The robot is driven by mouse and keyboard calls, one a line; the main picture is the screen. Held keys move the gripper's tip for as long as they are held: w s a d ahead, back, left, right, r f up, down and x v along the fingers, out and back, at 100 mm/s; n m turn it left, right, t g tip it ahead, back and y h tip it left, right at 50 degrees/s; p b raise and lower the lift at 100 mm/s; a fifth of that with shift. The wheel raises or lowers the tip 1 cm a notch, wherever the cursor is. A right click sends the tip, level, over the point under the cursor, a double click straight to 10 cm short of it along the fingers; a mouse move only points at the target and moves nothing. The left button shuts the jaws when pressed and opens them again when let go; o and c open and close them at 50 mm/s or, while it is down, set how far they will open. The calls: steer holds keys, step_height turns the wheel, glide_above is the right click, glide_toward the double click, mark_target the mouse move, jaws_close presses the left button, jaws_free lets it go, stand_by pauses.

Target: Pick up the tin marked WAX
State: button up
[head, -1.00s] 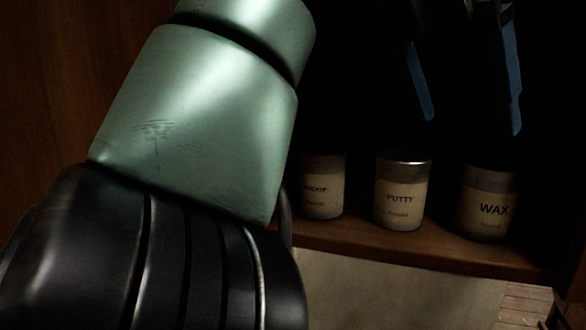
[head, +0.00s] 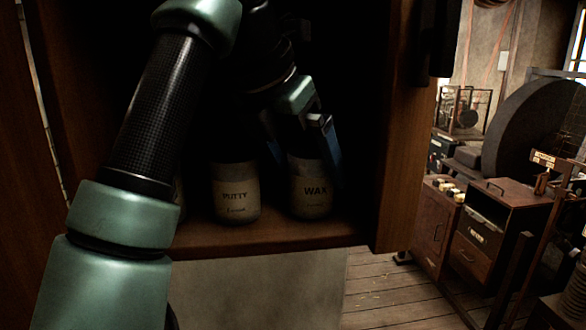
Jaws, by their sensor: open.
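The tin marked WAX (head: 312,193) stands upright on the dark wooden shelf, at the right end of a row of tins. It has a pale label with dark letters. My gripper (head: 305,155) is at the top of this tin, with its blue-lined fingers apart. One finger is on the left, between the WAX tin and the PUTTY tin (head: 236,195); the other comes down along the WAX tin's right side. I cannot tell whether either finger touches it. The fingers and the dark hide the tin's top.
The PUTTY tin stands close to the left of the WAX tin. My arm mostly hides another tin further left. The cupboard's right side wall (head: 397,140) stands near my gripper. Beyond it are a wooden cabinet (head: 475,235) and open plank floor (head: 385,290).

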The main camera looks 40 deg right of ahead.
steer(key=shift+p+x, duration=0.5)
steer(key=shift+x, duration=0.9)
steer(key=c, duration=1.5)
steer(key=shift+c, duration=0.3)
steer(key=shift+r, duration=0.2)
